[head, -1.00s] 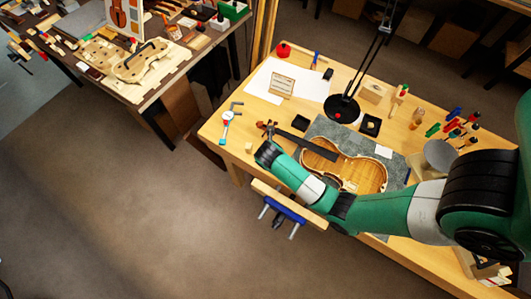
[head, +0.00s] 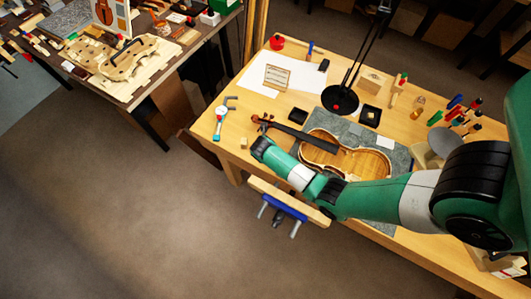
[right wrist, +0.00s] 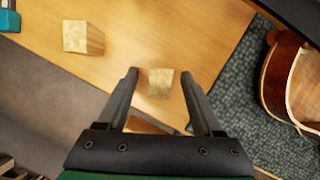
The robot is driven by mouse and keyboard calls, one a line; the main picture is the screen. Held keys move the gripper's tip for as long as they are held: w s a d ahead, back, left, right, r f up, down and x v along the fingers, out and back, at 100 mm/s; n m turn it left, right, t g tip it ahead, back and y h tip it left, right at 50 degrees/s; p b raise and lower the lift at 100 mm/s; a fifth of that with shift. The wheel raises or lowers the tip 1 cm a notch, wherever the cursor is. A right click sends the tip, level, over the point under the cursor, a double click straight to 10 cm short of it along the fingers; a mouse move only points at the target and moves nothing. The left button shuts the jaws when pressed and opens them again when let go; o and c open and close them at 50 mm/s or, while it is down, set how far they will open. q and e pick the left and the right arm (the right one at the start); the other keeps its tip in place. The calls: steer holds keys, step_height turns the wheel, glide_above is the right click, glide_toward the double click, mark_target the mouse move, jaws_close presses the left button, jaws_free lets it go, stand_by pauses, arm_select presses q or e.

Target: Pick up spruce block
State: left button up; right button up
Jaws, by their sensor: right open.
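Two small pale wooden blocks lie on the bench in the right wrist view. One block (right wrist: 160,84) shows between the fingertips of my right gripper (right wrist: 160,75), with a gap on each side. The other block (right wrist: 83,37) lies apart, to the upper left. I cannot tell which one is spruce. In the head view, one small block (head: 243,143) shows just left of my right gripper (head: 259,149); the other is not visible there. My right gripper is open and empty above the bench's front edge. My left gripper is not in view.
An open violin body (head: 365,163) lies on a grey mat (head: 402,157) right of the gripper; its edge is close in the wrist view (right wrist: 295,80). A vise (head: 283,207) projects from the bench front.

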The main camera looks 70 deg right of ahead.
steer(key=shift+f, duration=0.15)
jaws_close()
stand_by(0.4)
steer(key=shift+r+p, duration=0.35)
step_height(320, 180, up, 3)
steer(key=shift+f+p, duration=0.2)
steer(key=shift+p, duration=0.5)
steer(key=s+a+r+p, duration=0.65)
steer(key=s+r, duration=0.35)
steer(key=s, duration=0.2)
step_height(320, 180, up, 18)
steer(key=p, duration=1.7)
steer(key=shift+a+f, duration=0.25)
steer(key=shift+a, duration=0.05)
